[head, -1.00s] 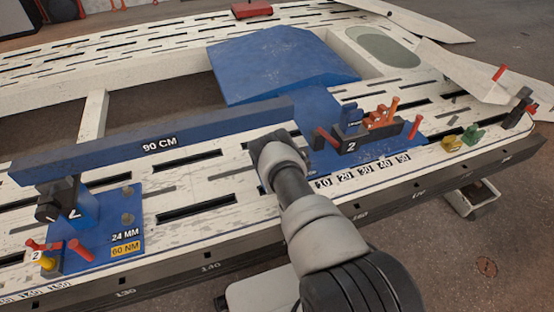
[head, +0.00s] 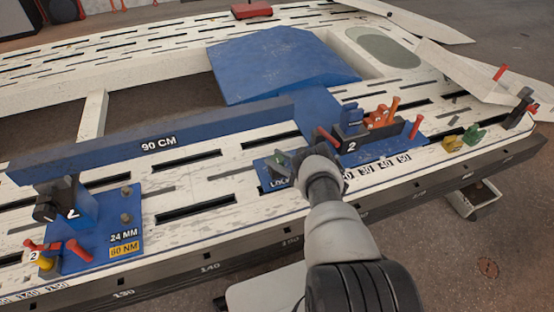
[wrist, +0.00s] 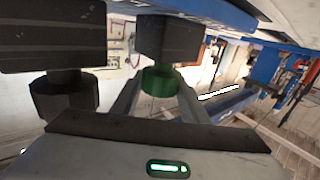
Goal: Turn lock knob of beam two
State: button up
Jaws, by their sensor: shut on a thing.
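The blue beam (head: 165,140) marked 90 CM runs across the bench's left part, with a dark clamp (head: 60,198) marked 2 at its left end. A blue plate (head: 268,180) with a partly hidden LOCK label lies below the beam's right end. My gripper (head: 286,163) is over this plate, its fingers mostly hidden by my wrist. In the wrist view, my gripper (wrist: 160,88) has a grey finger on each side of a green knob (wrist: 160,79) and is shut on it. The knob sits on a black block (wrist: 168,38). The knob's turn angle cannot be told.
A second black block with a dark knob (wrist: 62,97) is close on the left in the wrist view. A dark holder (head: 352,146) marked 2, with red pegs, stands right of my wrist. Yellow and green pieces (head: 462,139) lie farther right.

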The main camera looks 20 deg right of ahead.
jog(key=shift+s+f+n+g+y, duration=0.1)
jog(key=shift+n+g+y, duration=0.2)
jog(key=o, duration=1.1)
jog(key=shift+c, duration=0.2)
jog(key=p+v, duration=0.2)
jog(key=v, duration=1.5)
jog(key=shift+d, duration=0.2)
jog(key=shift+s, duration=0.1)
